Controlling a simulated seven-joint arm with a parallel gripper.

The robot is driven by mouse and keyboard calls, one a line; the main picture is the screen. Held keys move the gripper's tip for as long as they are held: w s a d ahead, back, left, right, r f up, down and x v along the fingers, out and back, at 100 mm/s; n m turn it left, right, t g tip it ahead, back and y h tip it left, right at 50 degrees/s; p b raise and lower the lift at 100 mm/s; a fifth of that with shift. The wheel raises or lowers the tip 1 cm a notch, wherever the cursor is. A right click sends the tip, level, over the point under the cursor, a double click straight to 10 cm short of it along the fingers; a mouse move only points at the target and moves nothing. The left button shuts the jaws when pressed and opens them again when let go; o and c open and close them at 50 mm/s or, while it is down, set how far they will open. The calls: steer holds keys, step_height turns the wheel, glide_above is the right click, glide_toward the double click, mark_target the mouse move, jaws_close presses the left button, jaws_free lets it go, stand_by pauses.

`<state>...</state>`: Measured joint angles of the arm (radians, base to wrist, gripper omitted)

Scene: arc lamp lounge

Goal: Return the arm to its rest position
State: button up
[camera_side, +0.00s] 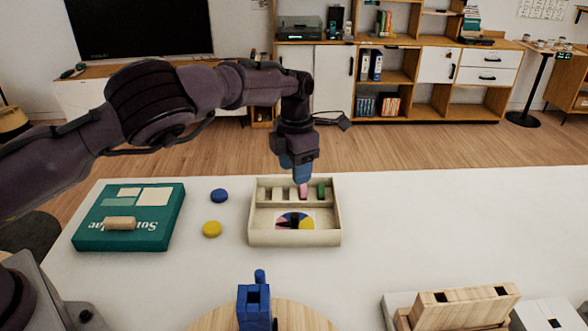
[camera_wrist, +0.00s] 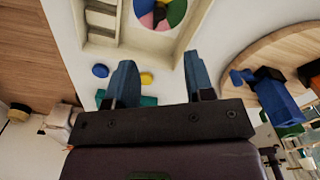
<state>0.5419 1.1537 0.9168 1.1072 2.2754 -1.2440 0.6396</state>
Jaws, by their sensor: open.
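My gripper (camera_side: 301,176) has blue fingers and hangs pointing down over the back part of a cream tray (camera_side: 294,240) in the side view. In the wrist view its two fingers (camera_wrist: 158,70) stand apart with nothing between them. A pink piece (camera_side: 303,191) and a green piece (camera_side: 321,190) are in the tray's back compartments. The pink piece is right by the fingertips in the side view; I cannot tell how far below them. A multicoloured wheel (camera_wrist: 160,10) lies in the tray's front compartment.
Left of the tray are a blue disc (camera_side: 219,196), a yellow disc (camera_side: 212,229) and a teal box (camera_side: 163,203) with a wooden cylinder (camera_side: 119,223) on it. In front are a round wooden board (camera_side: 207,321) with a blue object (camera_side: 254,305) and a wooden stand (camera_side: 463,309). The table's right side is mostly clear.

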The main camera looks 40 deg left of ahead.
steer(key=w+a+r+n+t+h, duration=0.1)
steer(key=w+a+r+n+t, duration=0.2)
steer(key=w+r+n+t, duration=0.5)
steer(key=s+a+r+n+t+y, duration=0.1)
steer(key=s+a+r+n+y, duration=0.2)
steer(key=n, duration=0.5)
steer(key=s+a+r+n+t+y, duration=0.1)
steer(key=s+a+r+n+y, duration=0.1)
steer(key=s+a+n, duration=0.5)
steer(key=s+d+r+n+g+h, duration=0.2)
steer(key=s+n, duration=0.6)
steer(key=s, duration=0.8)
steer(key=s+d+r+n+g+h, duration=0.2)
steer(key=s+d+r+n, duration=0.3)
steer(key=s, duration=1.1)
steer(key=shift+r+n, duration=0.2)
steer(key=shift+n, duration=1.7)
